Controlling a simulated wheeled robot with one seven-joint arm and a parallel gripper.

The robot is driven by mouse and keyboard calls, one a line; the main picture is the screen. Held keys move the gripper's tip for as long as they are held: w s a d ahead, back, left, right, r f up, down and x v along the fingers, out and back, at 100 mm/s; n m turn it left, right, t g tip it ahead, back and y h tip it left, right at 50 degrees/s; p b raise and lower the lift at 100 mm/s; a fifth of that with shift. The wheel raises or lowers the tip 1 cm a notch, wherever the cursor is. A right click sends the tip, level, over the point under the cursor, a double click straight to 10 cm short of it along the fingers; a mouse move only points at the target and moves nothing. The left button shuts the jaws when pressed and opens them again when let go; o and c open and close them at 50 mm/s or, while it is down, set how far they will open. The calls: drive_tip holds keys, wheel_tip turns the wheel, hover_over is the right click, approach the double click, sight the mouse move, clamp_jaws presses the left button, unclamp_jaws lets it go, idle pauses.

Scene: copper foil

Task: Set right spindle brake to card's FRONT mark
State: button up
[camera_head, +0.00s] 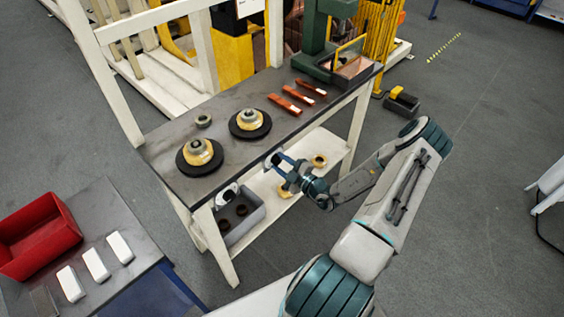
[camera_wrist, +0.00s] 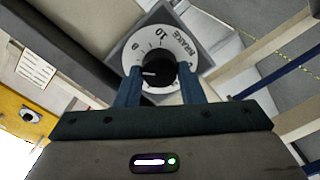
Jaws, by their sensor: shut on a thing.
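The right spindle brake dial (camera_head: 272,160) is on the front edge of the workbench. In the wrist view its black knob (camera_wrist: 160,72) sits on a white face (camera_wrist: 133,51) lettered BRAKE, with a 10 and scale marks. The knob's white pointer line points left in that view. My gripper (camera_head: 280,167) reaches the dial from the front; in the wrist view its two blue fingers (camera_wrist: 160,88) are shut on the knob's sides. A white card (camera_wrist: 36,68) with printed lines shows at the left; its text is too small to read. The left brake dial (camera_head: 227,195) is free.
Two spools (camera_head: 200,153) (camera_head: 250,122) on black discs stand on the workbench (camera_head: 160,142). Copper strips (camera_head: 291,103) and a green press (camera_head: 318,50) are to the right. A grey bin (camera_head: 258,215) sits on the lower shelf (camera_head: 330,145).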

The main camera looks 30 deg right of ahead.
drive_tip(key=shift+m, duration=0.6)
drive_tip(key=o, duration=1)
drive_tip(key=b+v, duration=0.2)
drive_tip(key=v, duration=1.2)
drive_tip(key=shift+w, duration=0.1)
